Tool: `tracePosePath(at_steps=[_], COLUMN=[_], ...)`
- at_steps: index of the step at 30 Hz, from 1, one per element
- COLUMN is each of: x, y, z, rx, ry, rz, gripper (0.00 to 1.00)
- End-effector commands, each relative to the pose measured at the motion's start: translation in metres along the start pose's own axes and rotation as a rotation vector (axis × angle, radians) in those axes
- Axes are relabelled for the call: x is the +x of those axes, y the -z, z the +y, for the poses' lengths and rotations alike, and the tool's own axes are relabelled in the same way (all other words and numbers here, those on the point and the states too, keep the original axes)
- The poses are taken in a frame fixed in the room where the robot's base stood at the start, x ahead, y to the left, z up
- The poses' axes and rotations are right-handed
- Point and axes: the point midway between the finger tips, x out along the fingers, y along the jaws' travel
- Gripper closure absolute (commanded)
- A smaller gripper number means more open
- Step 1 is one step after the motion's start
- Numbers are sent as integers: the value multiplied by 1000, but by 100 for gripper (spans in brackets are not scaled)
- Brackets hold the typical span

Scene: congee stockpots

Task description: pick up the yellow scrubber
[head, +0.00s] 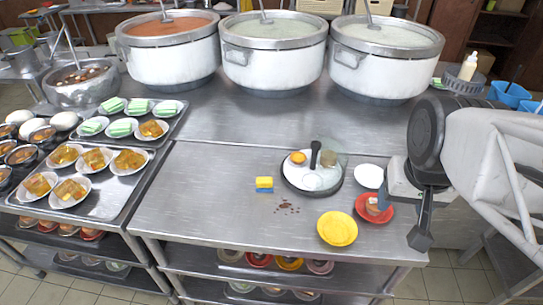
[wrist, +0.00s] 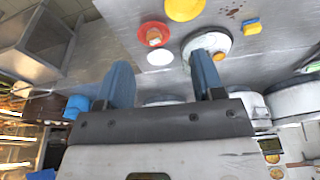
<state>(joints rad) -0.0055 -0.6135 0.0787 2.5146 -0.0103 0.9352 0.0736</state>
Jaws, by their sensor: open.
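The yellow scrubber (head: 264,182) is a small block, yellow on top with blue below, lying on the steel table left of a round dark tray. It also shows at the upper right of the wrist view (wrist: 252,26). My gripper (head: 421,225) is at the right edge of the table in the head view, well to the right of the scrubber and apart from it. In the wrist view its two blue-grey fingers (wrist: 164,80) are spread with nothing between them.
The dark tray (head: 288,181) holds a plate, a black-handled thing and small food items. A yellow plate (head: 338,229), red plate (head: 374,208) and white plate (head: 369,176) lie between scrubber and gripper. Brown crumbs (head: 287,208) lie near the scrubber. Large pots (head: 273,70) line the back.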

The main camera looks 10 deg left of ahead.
Motion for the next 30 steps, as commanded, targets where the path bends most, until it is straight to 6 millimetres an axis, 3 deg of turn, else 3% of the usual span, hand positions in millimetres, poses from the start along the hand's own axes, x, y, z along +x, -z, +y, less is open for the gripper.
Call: tracePosePath(at_steps=[14,30], x=[36,115], y=[82,169], z=[-50,-143], rx=[327,771], ry=[6,-32], rz=[-63,-134], gripper=[38,38])
